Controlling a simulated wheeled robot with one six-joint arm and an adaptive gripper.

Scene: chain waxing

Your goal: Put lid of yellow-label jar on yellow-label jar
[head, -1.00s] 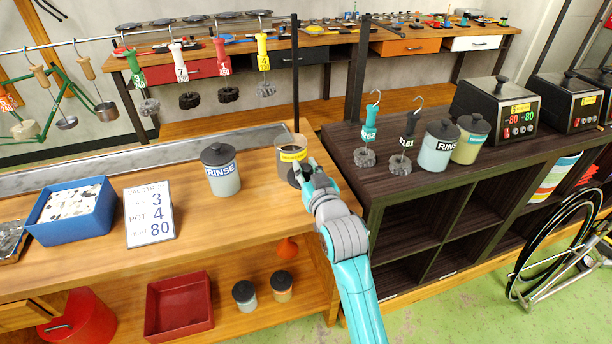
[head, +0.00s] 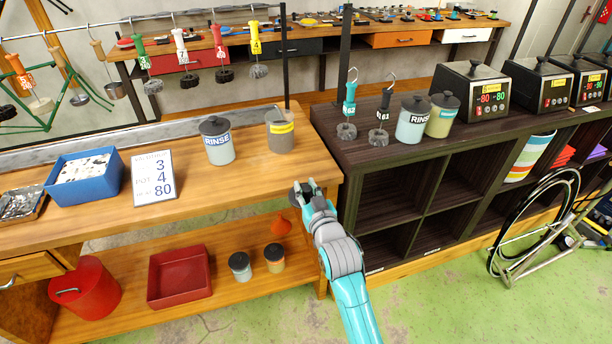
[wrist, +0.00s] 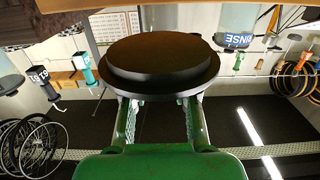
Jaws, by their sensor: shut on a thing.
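The yellow-label jar (head: 280,138) stands upright and without a lid near the right end of the wooden bench. It is grey with a yellow band near the top. My gripper (head: 307,190) is in front of the jar and lower in the picture, near the bench's right front corner, apart from the jar. It is shut on a dark round lid, which fills the upper middle of the wrist view (wrist: 160,62).
A lidded RINSE jar (head: 219,145) stands left of the yellow-label jar. The sign (head: 153,174) and blue tray (head: 60,187) are farther left. A dark shelf unit (head: 375,150) adjoins on the right, bearing hooked weights and two lidded jars. Bench top before the jar is clear.

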